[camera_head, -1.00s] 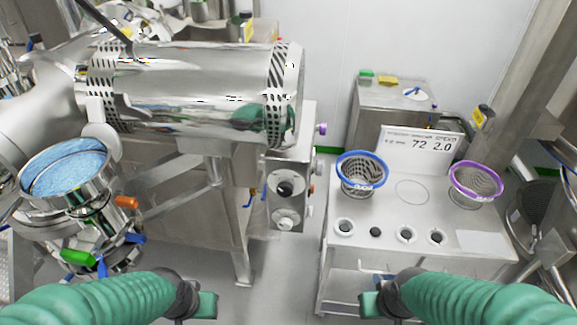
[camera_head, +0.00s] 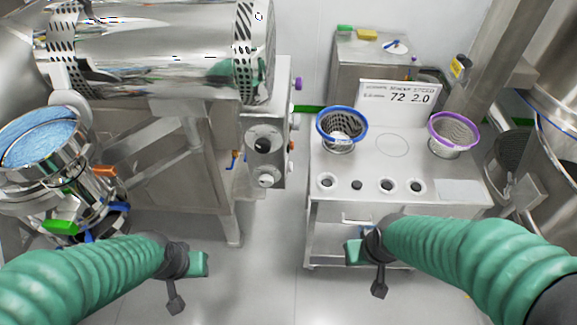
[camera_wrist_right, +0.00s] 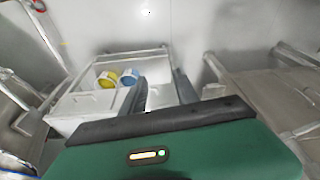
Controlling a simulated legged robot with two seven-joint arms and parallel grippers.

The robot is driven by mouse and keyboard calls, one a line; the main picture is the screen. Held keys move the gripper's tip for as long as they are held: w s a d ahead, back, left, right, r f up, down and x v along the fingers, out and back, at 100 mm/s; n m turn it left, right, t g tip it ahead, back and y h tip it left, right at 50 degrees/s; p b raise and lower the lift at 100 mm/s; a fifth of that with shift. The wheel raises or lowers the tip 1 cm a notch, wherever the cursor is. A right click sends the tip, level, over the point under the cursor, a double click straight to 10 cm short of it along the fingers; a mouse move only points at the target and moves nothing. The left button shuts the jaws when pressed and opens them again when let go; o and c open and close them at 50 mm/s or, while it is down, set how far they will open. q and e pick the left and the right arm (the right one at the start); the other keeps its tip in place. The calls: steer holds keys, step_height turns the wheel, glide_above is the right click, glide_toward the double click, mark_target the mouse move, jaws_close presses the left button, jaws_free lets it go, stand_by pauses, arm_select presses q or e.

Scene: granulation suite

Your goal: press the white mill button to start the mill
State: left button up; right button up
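The mill's control box (camera_head: 265,140) hangs at the right end of the large steel drum machine in the head view. I cannot tell whether this is the white mill button. A small orange-red control (camera_head: 292,146) and a purple one (camera_head: 298,83) show on its right side. My left gripper (camera_head: 186,286) is below and left of the box, apart from it; its opening is unclear. My right gripper (camera_head: 367,273) is before the cart, open and empty in the wrist view (camera_wrist_right: 160,92).
A steel cart (camera_head: 385,235) on the right bears a blue-rimmed basket (camera_head: 342,127), a purple-rimmed basket (camera_head: 453,132) and a sign (camera_head: 400,101). A vessel of blue material (camera_head: 40,140) stands at left. Floor between machine and cart is clear.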

steer(key=shift+d+f, duration=0.1)
steer(key=shift+d, duration=0.25)
steer(key=c, duration=0.7)
jaws_close()
steer(key=shift+a, duration=0.15)
steer(key=shift+a, duration=0.15)
steer(key=shift+w, duration=0.1)
